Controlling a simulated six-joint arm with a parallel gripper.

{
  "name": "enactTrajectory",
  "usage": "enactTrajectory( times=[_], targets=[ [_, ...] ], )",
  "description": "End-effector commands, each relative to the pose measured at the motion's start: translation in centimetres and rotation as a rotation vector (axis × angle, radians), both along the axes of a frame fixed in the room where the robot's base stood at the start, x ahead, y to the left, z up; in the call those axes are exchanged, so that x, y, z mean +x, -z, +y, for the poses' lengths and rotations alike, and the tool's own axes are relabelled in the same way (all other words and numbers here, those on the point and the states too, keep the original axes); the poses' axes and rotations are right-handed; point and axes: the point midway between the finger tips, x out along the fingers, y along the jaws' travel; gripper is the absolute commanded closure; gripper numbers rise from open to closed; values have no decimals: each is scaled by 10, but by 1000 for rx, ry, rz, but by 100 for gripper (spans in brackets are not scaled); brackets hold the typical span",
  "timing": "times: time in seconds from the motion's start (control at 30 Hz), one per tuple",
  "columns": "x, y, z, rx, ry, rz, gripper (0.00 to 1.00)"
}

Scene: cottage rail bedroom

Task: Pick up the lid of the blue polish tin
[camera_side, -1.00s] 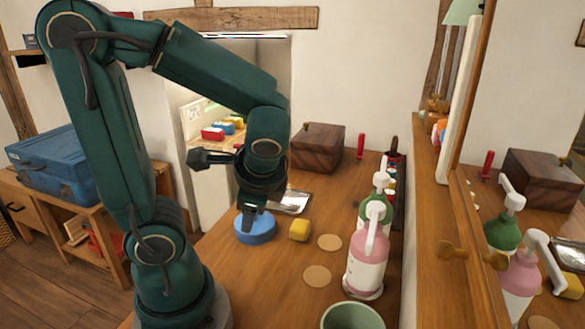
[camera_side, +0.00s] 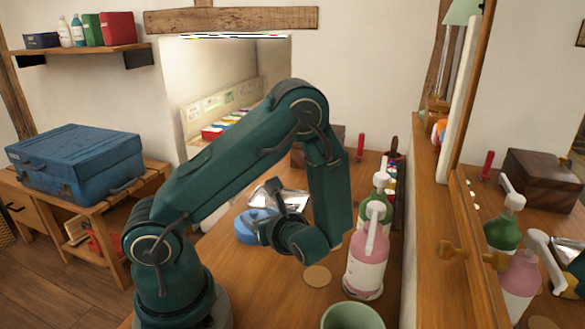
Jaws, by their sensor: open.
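The blue polish tin (camera_side: 246,228) stands on the wooden table, left of my wrist. My wrist hides its right side, and I cannot tell where its lid ends and the tin begins. My gripper (camera_side: 279,194) is open, turned sideways beside and partly in front of the tin. It looks empty, though its fingertips are hard to make out. I cannot tell whether it touches the tin.
A silver foil tray (camera_side: 292,196) lies behind my gripper. A cork disc (camera_side: 317,276) lies in front. A pink pump bottle (camera_side: 366,262) and a green pump bottle (camera_side: 377,211) stand at right, near a green bowl (camera_side: 352,316). A dark wooden box (camera_side: 304,158) is partly hidden behind my arm.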

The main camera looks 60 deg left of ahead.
Motion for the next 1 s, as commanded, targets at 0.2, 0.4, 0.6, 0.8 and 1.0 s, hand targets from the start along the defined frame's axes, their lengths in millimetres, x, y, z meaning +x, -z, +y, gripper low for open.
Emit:
enactTrajectory(
  times=[0.2,0.4,0.6,0.8,1.0],
  targets=[
    [-3,10,25,-1,-6,4,40],
    [-3,15,36,-3,-4,1,40],
    [-3,16,37,-3,-2,0,40],
    [-3,16,37,-3,-2,0,93],
    [-3,15,37,-3,-2,0,100]
  ],
)
